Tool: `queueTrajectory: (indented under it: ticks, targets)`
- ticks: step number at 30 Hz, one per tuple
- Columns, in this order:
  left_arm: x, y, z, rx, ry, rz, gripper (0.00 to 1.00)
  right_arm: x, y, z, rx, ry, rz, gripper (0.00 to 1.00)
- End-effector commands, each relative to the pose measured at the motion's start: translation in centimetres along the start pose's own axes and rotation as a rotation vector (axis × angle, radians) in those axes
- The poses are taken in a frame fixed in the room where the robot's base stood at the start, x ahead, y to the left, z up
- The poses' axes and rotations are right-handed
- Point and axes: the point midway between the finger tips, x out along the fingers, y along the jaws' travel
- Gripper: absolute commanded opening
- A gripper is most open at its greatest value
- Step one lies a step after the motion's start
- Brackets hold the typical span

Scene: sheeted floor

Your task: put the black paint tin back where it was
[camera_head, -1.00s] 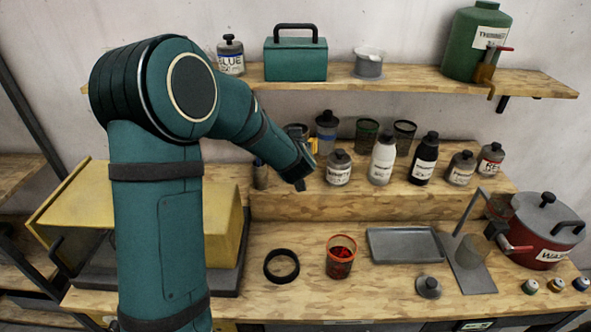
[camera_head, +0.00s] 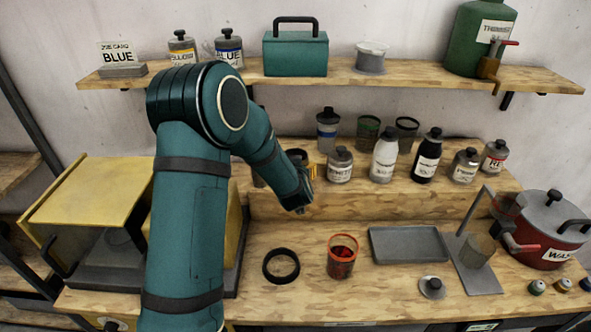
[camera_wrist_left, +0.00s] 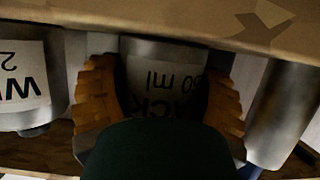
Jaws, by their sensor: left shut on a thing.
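The black paint tin (camera_wrist_left: 165,75) is between the two orange fingers of my left gripper (camera_wrist_left: 160,100) in the wrist view, its label upside down and partly hidden by my wrist. My left gripper (camera_head: 304,180) is shut on it, at the left part of the raised step, just left of the white tin (camera_head: 340,165). The white tin's label also shows in the wrist view (camera_wrist_left: 22,80). In the head view my arm covers much of the tin; I cannot tell whether its base touches the step. My right gripper is not in view.
The raised step (camera_head: 350,205) also holds several bottles and tins to the right and cups behind. Below are a black ring (camera_head: 281,281), a red-rimmed cup (camera_head: 342,270) and a grey tray (camera_head: 375,258). An upper shelf (camera_head: 400,80) hangs above; a yellow box (camera_head: 90,190) stands left.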

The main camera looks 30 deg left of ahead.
Motion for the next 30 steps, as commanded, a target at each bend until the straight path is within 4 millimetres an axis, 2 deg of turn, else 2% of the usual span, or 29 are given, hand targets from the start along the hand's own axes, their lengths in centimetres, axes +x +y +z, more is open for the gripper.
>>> queueTrajectory:
  ticks: [11, 12, 14, 26, 30]
  targets:
    - [0.2, 0.1, 0.3, -0.001, 0.004, 0.001, 0.26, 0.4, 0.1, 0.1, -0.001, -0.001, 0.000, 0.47]
    - [0.1, 0.0, 0.3, -0.001, 0.002, 0.001, 0.82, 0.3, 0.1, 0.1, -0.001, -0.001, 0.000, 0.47]
    - [0.1, 0.0, 0.2, -0.001, 0.001, 0.001, 1.00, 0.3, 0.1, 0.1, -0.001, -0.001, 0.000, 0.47]
    - [-0.1, 0.0, -0.3, -0.001, 0.002, 0.001, 1.00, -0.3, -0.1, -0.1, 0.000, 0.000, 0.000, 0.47]
    - [-2.4, 0.1, -0.2, -0.002, 0.002, 0.003, 1.00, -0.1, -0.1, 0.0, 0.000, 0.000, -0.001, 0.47]
